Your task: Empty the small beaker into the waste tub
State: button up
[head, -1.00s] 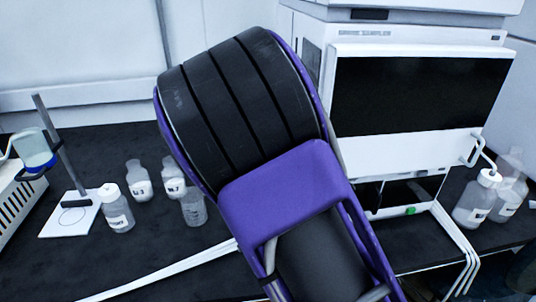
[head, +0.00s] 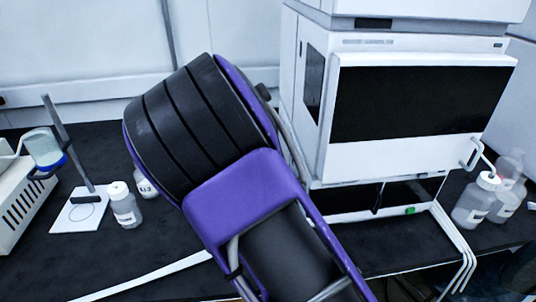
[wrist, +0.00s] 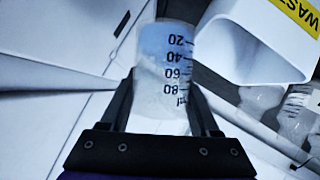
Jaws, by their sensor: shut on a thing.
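In the wrist view the small beaker (wrist: 165,90) is clear, with black marks from 20 to 80. My gripper (wrist: 160,82) is shut on it, one finger on each side. A pale blue tint shows at the beaker's far end, near the 20 mark. The white waste tub (wrist: 262,45), with a yellow label reading "WAST", is at the upper right of the wrist view, just beside the beaker and apart from it in the picture. In the head view my arm hides the gripper and the beaker, and the tub does not show.
In the head view a stand (head: 68,150) and a labelled bottle (head: 124,207) are on the dark bench at left. A large white instrument (head: 400,160) stands right of my arm. Several bottles (head: 474,203) stand at far right. Clear bottles (wrist: 295,115) show below the tub.

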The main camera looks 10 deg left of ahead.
jog(key=shift+r+p, duration=0.1)
jog(key=shift+p, duration=0.45)
jog(key=shift+n+h+p, duration=0.5)
jog(key=shift+p, duration=1.25)
jog(key=shift+f+n+h+p, duration=0.3)
jog(key=shift+n+h+p, duration=0.1)
jog(key=shift+p, duration=0.7)
jog(key=shift+f, duration=0.1)
jog(key=shift+f+n+h+p, duration=0.1)
jog(key=shift+n+h+p, duration=0.2)
jog(key=shift+n+h, duration=0.1)
jog(key=shift+a+g, duration=0.1)
jog(key=shift+g, duration=0.2)
jog(key=shift+f+n+h, duration=0.15)
jog(key=shift+n+h, duration=0.15)
jog(key=shift+h, duration=0.2)
